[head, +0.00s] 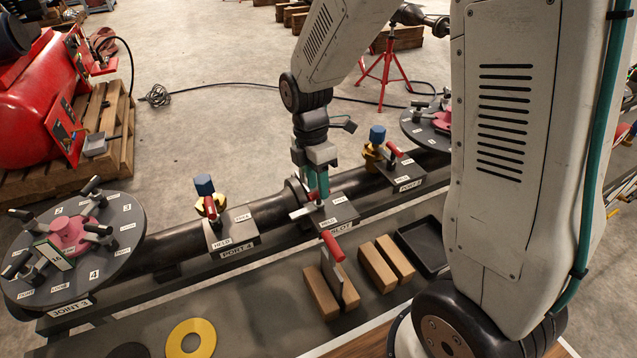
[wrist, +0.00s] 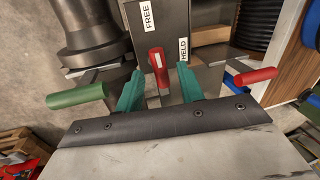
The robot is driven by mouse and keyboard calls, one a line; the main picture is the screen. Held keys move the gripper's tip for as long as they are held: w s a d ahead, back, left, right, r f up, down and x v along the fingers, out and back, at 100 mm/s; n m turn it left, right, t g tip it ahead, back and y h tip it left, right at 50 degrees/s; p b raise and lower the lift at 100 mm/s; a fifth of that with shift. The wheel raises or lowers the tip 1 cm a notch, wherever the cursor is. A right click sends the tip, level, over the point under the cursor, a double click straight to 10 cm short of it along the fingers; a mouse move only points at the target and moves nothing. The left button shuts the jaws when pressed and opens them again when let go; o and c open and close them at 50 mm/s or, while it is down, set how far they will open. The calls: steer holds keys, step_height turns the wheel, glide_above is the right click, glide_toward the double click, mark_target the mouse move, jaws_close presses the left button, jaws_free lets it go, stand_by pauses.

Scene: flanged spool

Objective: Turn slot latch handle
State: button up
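The slot latch box (head: 340,211) sits on the dark pipe, with a label ending in "LOT" on its front and a "HELD" label on top. In the wrist view its top carries the labels "FREE" and "HELD" (wrist: 183,50). Its short red handle (wrist: 157,62) stands between these labels, with a pale mark near its top. My gripper (wrist: 160,90) is open, with one green finger on each side of the handle and visible gaps between. In the head view my gripper (head: 317,192) is over the box and partly hides the handle.
A red-handled plate (head: 332,246) stands among wooden blocks (head: 380,267) in front. The wrist view shows a green handle (wrist: 75,97) at left and another red handle (wrist: 255,76) at right. The PORT 4 box (head: 230,232) is left along the pipe.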

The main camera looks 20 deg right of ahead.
steer(key=shift+s+f, duration=0.1)
steer(key=shift+f, duration=0.3)
jaws_close()
steer(key=shift+n, duration=0.6)
jaws_free()
step_height(320, 180, up, 8)
steer(key=w, duration=0.1)
steer(key=shift+w+f, duration=0.15)
steer(key=shift+w, duration=0.1)
steer(key=shift+a, duration=0.1)
